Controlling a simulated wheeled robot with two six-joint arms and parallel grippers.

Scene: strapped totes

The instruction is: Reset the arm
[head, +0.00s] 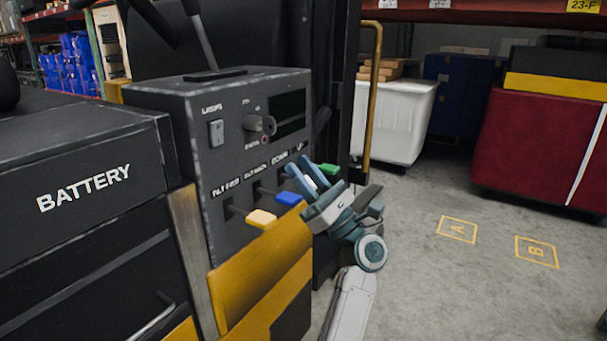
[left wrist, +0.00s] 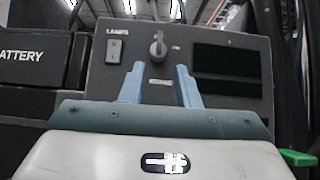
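My left gripper (head: 308,182) is in front of the truck's dark control panel (head: 215,118), close to its row of levers. In the left wrist view its two blue fingers (left wrist: 161,88) stand apart with nothing between them, in front of the panel below the key switch (left wrist: 158,48). A yellow-orange lever (head: 262,217) and a blue lever (head: 288,199) are left of the fingers in the head view. A green lever (head: 330,169) is just behind them and also shows in the left wrist view (left wrist: 298,158).
The black battery housing (head: 80,190) stands left of the panel. A yellow post (head: 373,100) rises behind the gripper. A white bin (head: 400,120) and a red tote (head: 530,150) stand at the back. The floor with marked squares (head: 457,229) is clear.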

